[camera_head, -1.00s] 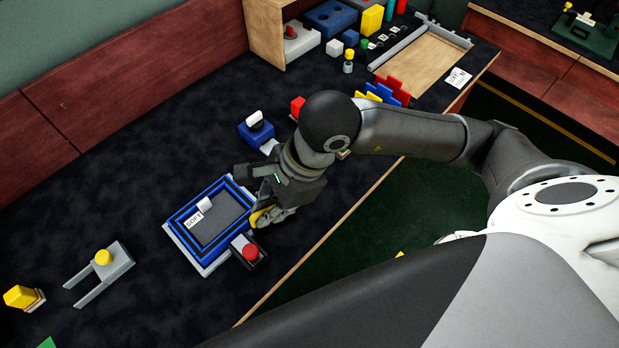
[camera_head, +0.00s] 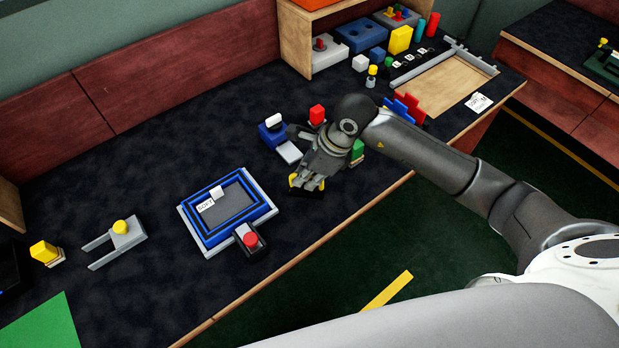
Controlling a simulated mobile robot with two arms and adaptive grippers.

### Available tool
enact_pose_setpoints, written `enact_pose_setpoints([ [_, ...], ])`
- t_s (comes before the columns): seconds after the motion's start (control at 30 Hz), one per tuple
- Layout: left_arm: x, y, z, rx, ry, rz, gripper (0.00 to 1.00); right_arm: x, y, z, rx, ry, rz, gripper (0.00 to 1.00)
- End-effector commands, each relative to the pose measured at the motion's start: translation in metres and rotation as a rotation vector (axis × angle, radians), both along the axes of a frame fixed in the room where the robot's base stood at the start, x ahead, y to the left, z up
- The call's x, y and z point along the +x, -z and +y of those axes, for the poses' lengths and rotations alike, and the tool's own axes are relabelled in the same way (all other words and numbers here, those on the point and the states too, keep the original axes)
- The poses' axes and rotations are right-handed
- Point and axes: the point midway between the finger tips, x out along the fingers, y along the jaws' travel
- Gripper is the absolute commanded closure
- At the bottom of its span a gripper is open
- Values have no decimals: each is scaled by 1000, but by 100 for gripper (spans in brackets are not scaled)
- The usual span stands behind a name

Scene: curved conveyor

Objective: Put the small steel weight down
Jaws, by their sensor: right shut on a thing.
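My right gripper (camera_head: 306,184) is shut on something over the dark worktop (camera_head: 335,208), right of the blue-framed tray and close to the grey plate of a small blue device. I take what it holds to be the small steel weight, but the fingers and hand hide it; only a dark edge shows under the yellow fingertip. I cannot tell whether it touches the worktop. My left gripper is not in view.
The blue-framed tray (camera_head: 262,211) has a red-button box (camera_head: 250,240) at its front. Worktop is clear between hand and tray.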

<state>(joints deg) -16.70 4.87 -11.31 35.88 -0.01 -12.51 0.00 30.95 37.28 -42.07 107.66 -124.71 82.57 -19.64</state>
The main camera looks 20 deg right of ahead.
Motion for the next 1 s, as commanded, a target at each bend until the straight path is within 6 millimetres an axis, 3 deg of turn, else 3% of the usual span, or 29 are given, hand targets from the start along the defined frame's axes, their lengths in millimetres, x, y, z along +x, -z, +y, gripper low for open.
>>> enact_pose_setpoints([
  [0.23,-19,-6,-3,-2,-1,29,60,23,31,-10,2,1,0,100],
  [0.53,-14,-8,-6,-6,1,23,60,34,46,-15,2,-1,0,100],
  [0.8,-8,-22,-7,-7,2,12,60,35,74,-16,3,-1,1,100],
  [1.0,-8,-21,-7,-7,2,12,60,35,77,-16,2,-2,-3,100],
])
